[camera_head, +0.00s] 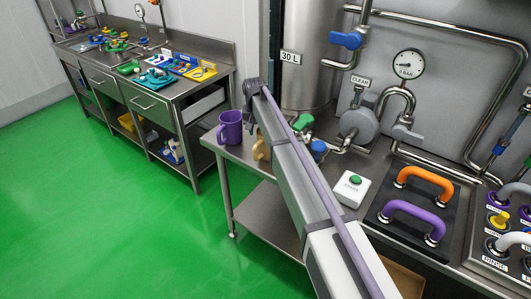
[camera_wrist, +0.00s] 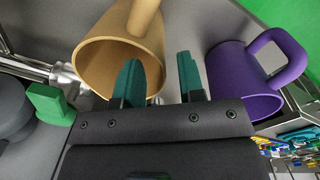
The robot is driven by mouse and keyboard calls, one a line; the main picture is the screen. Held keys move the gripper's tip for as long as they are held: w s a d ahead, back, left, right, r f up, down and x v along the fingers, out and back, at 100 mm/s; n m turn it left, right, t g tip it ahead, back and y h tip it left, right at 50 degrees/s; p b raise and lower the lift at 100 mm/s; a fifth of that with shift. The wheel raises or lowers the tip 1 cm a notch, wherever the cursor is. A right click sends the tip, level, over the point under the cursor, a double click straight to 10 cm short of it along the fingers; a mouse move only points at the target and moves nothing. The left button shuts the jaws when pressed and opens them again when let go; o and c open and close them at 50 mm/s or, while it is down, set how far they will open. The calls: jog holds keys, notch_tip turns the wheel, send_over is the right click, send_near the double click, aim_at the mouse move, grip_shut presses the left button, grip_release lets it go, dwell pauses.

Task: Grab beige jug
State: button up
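The beige jug (camera_head: 259,150) stands near the left end of the steel table, mostly hidden behind my arm in the head view. In the wrist view the beige jug (camera_wrist: 92,62) shows large at upper left, its open mouth facing the camera and its handle (camera_wrist: 146,16) at the top edge. My gripper (camera_wrist: 160,65) has two teal fingers, spread apart with nothing held between them. The left finger overlaps the jug's right side in the picture; I cannot tell whether it touches. In the head view the fingers are hidden.
A purple jug (camera_head: 230,127) stands close by on the left; it also shows right of my fingers in the wrist view (camera_wrist: 237,78). A green valve handle (camera_wrist: 50,104) and pipework lie to the left there. A white box with a green button (camera_head: 350,187) stands farther right.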

aim_at(265, 146)
jog(key=f+b, duration=0.4)
jog(key=f, duration=0.1)
jog(key=shift+w+d+f+b, duration=0.15)
jog(key=shift+w+b, duration=0.1)
jog(key=shift+b, duration=0.15)
jog(key=shift+r, duration=0.25)
grip_shut()
